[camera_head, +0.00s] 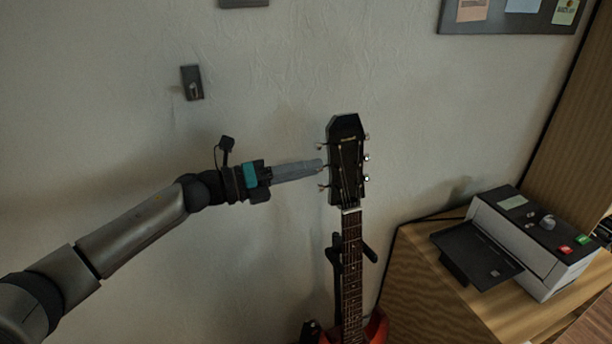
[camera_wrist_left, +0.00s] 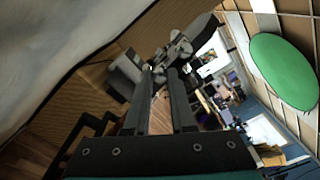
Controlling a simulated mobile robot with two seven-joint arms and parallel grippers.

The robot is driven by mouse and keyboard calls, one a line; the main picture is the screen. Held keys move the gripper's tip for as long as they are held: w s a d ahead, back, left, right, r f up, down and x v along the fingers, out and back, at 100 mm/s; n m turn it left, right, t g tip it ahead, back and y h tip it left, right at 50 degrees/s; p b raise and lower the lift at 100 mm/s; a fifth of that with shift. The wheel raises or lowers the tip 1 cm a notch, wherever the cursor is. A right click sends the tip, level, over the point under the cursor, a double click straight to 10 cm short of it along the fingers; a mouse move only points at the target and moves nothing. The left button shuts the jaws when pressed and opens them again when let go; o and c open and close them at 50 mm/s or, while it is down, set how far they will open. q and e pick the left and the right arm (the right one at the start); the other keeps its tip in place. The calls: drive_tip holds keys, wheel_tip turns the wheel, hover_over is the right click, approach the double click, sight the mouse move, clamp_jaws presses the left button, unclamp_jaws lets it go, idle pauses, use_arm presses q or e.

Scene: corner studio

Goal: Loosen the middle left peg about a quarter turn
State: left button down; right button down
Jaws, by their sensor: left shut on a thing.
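The guitar's black headstock (camera_head: 345,150) stands upright against the wall, with pegs along both sides. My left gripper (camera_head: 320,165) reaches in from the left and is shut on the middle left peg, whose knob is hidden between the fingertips. The upper left peg (camera_head: 320,146) and lower left peg (camera_head: 322,187) show just above and below the fingers. In the left wrist view the two fingers (camera_wrist_left: 162,78) meet the pegs at the edge of the dark headstock (camera_wrist_left: 185,28). My right gripper is in neither view.
The guitar's neck (camera_head: 352,265) rests in a black stand (camera_head: 369,253) above its red body (camera_head: 376,328). A grey-white machine (camera_head: 545,262) with a dark tray sits on a wooden cabinet at the right. A small wall plate (camera_head: 192,82) is above my arm.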

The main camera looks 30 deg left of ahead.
use_arm(q)
drive_tip(key=shift+m+b, duration=0.45)
drive_tip(key=shift+m, duration=0.35)
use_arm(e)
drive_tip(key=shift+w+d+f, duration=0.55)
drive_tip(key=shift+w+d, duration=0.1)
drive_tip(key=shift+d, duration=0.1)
use_arm(q)
drive_tip(key=c, duration=1.2)
unclamp_jaws()
drive_tip(key=o, duration=0.4)
drive_tip(key=shift+o, duration=0.2)
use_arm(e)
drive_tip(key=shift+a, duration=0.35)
